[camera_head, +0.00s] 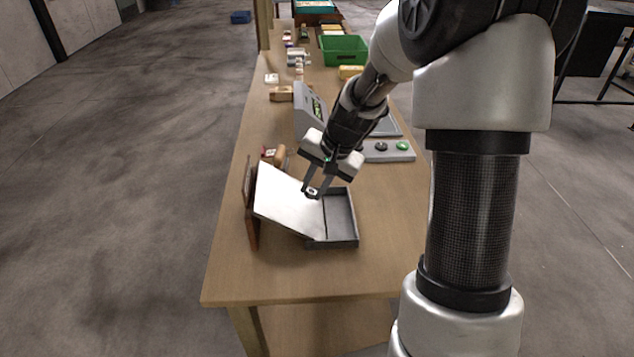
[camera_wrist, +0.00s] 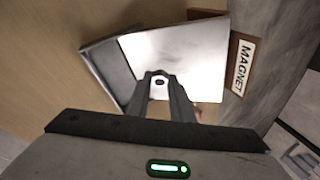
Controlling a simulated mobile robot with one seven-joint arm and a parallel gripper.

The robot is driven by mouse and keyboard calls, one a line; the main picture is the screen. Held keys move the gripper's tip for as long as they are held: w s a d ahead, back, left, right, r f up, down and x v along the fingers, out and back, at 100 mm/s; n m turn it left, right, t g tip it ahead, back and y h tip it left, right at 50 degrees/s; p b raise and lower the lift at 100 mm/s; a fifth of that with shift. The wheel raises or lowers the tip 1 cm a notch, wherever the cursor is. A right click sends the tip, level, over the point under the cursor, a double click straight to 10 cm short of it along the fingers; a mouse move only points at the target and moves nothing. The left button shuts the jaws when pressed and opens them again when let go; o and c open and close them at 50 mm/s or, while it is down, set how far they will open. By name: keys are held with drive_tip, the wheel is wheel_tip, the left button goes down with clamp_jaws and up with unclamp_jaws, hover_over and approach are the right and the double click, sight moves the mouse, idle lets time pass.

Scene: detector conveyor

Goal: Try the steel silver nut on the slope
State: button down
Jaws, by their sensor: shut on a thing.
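My gripper (camera_head: 312,192) is shut on the silver nut (camera_head: 312,191), a small piece between the fingertips. The nut also shows in the wrist view (camera_wrist: 159,82), where my gripper (camera_wrist: 160,84) points at the slope. The slope (camera_head: 285,198) is a pale, smooth tilted plate, high at the left and low at the right; it fills the middle of the wrist view (camera_wrist: 185,50). The nut appears over the slope's right part; I cannot tell whether it touches. A grey tray (camera_head: 343,240) lies at the slope's low end.
A brown board (camera_head: 251,212) stands behind the slope's high end; its label reads MAGNET in the wrist view (camera_wrist: 243,66). A grey device with a screen (camera_head: 308,108) and a button panel (camera_head: 390,151) stand beyond. A green crate (camera_head: 343,50) is farther back. The table's near end is clear.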

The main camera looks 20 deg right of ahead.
drive_tip(key=shift+w+a+f+m+t+y+b, duration=0.2)
drive_tip(key=shift+w+a+f+m+b, duration=0.25)
drive_tip(key=shift+w+f+b, duration=0.3)
drive_tip(key=shift+w+a+f+m+t+y+b, duration=0.2)
drive_tip(key=shift+w+a+f+m+b, duration=0.3)
drive_tip(key=shift+w+f, duration=0.5)
drive_tip(key=shift+w+a+f+m+t+y+b, duration=0.1)
drive_tip(key=shift+w+a+f+m+y+b, duration=0.15)
drive_tip(key=shift+w+f+m+b, duration=0.6)
drive_tip(key=shift+s+f+n, duration=0.1)
drive_tip(key=shift+s+n, duration=0.05)
drive_tip(key=shift+n, duration=0.15)
drive_tip(key=c, duration=1.5)
unclamp_jaws()
drive_tip(key=p+v, duration=0.1)
drive_tip(key=v, duration=1.6)
drive_tip(key=shift+s+p, duration=0.1)
drive_tip(key=shift+p, duration=0.2)
